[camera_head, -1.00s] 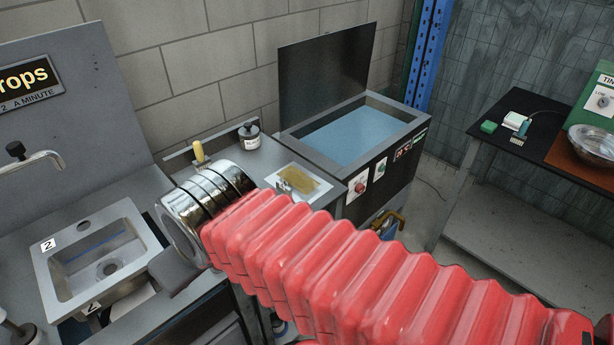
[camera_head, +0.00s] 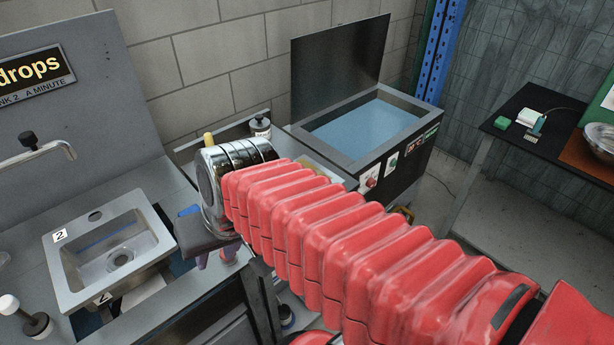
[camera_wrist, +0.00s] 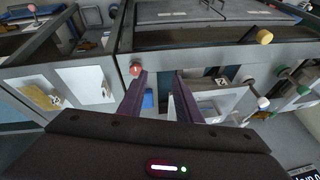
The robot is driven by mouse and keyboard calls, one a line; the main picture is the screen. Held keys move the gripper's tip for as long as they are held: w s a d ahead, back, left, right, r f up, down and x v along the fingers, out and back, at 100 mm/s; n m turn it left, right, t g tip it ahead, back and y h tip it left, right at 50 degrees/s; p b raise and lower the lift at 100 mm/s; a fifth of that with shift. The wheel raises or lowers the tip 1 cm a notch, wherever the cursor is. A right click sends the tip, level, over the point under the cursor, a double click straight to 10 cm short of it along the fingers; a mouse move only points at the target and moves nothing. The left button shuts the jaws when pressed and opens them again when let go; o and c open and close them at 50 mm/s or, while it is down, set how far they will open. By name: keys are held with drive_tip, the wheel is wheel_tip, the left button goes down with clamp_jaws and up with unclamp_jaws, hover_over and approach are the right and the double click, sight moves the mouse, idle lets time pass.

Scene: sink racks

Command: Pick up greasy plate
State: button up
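The greasy plate is mostly hidden behind my red arm in the head view. Only a small yellowish-brown sliver of it (camera_head: 327,171) shows on the counter in front of the blue-filled basin. My gripper (camera_head: 216,257) shows beyond the silver wrist, with its purple fingers over the counter to the right of the small sink. In the wrist view my gripper's two fingers (camera_wrist: 160,97) stand apart with nothing held between them. I cannot make out the plate for certain in the wrist view.
The small sink (camera_head: 115,255) marked 2 is left of my gripper, with a faucet (camera_head: 45,150) above. The basin (camera_head: 365,130) with its raised lid stands behind my arm. A dark pot (camera_head: 261,126) sits at the back. A side table (camera_head: 520,115) stands at right.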

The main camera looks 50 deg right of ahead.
drive_tip(key=w+d+f+m+t+y, duration=0.25)
drive_tip(key=d+m, duration=0.35)
drive_tip(key=m, duration=0.3)
drive_tip(key=w+d+f+m+t+y, duration=0.1)
drive_tip(key=w+d+f+m+y, duration=0.15)
drive_tip(key=d+m, duration=0.55)
drive_tip(key=s+d+f+m+t+h, duration=0.1)
drive_tip(key=s+d+m+t+h, duration=0.1)
drive_tip(key=d+m, duration=0.6)
drive_tip(key=s+d+f+m+t+h, duration=0.1)
drive_tip(key=s+d+m+t+h, duration=0.2)
drive_tip(key=d+m+h, duration=0.2)
drive_tip(key=d+m, duration=0.3)
drive_tip(key=d, duration=0.3)
drive_tip(key=shift+s+f+m, duration=0.25)
drive_tip(key=shift+m, duration=0.05)
drive_tip(key=x, duration=0.8)
drive_tip(key=shift+w, duration=0.3)
